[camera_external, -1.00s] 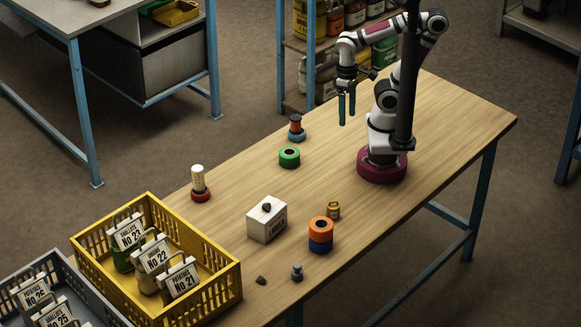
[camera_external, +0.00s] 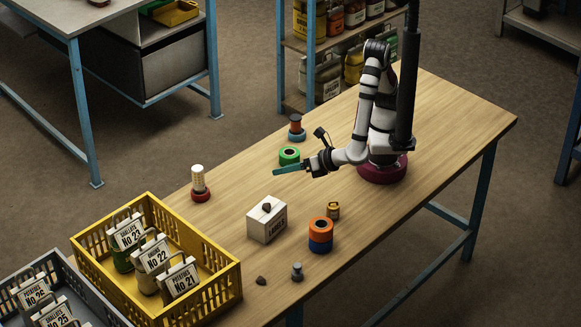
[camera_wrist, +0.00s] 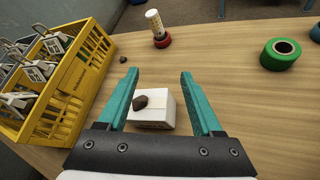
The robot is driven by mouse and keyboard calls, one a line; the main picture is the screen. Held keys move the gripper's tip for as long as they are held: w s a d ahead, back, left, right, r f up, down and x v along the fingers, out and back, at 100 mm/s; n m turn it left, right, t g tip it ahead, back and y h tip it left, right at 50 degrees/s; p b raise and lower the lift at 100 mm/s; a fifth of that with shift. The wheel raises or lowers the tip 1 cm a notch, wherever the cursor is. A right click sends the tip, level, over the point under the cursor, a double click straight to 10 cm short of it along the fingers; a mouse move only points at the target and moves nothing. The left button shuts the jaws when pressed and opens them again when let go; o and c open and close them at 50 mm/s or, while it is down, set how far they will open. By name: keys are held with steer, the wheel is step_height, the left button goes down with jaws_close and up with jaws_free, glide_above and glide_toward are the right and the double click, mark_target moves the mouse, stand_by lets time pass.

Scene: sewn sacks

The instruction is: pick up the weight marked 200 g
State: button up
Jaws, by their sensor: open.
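Two small weights stand on the table in the external view. One is brass-coloured (camera_external: 333,210), beside the orange and blue rolls. The other is grey (camera_external: 297,271), near the front edge. I cannot read a mark on either, so I cannot tell which is 200 g. My gripper (camera_external: 276,171) is open and empty, held above the table, up and left of both weights. In the wrist view its teal fingers (camera_wrist: 160,76) are spread, with the white box beyond and below them. Neither weight can be made out in the wrist view.
A white box (camera_external: 267,222) with a brown lump on top stands mid-table. Orange and blue rolls (camera_external: 320,235) are stacked right of it. A green roll (camera_external: 289,157) and two small stacks (camera_external: 296,128) (camera_external: 199,184) stand behind. A yellow crate (camera_external: 222,287) holds labelled sacks at left.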

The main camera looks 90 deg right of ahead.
mark_target(288, 281)
steer(key=s+a+f+n+y, duration=0.3)
steer(key=s+a+n, duration=0.1)
steer(key=a, duration=0.2)
steer(key=s+a+f+n+y, duration=0.3)
steer(key=s+a+n, duration=0.1)
steer(key=a, duration=0.3)
steer(key=s+a+f+n+y, duration=0.3)
steer(key=s+a+n+y, duration=0.1)
steer(key=a+n, duration=0.2)
steer(key=shift+s+a+f+t, duration=0.15)
steer(key=shift+s+a+t, duration=0.2)
steer(key=shift+a+t, duration=0.1)
steer(key=x, duration=1.5)
steer(key=shift+w+a+f, duration=0.2)
jaws_close()
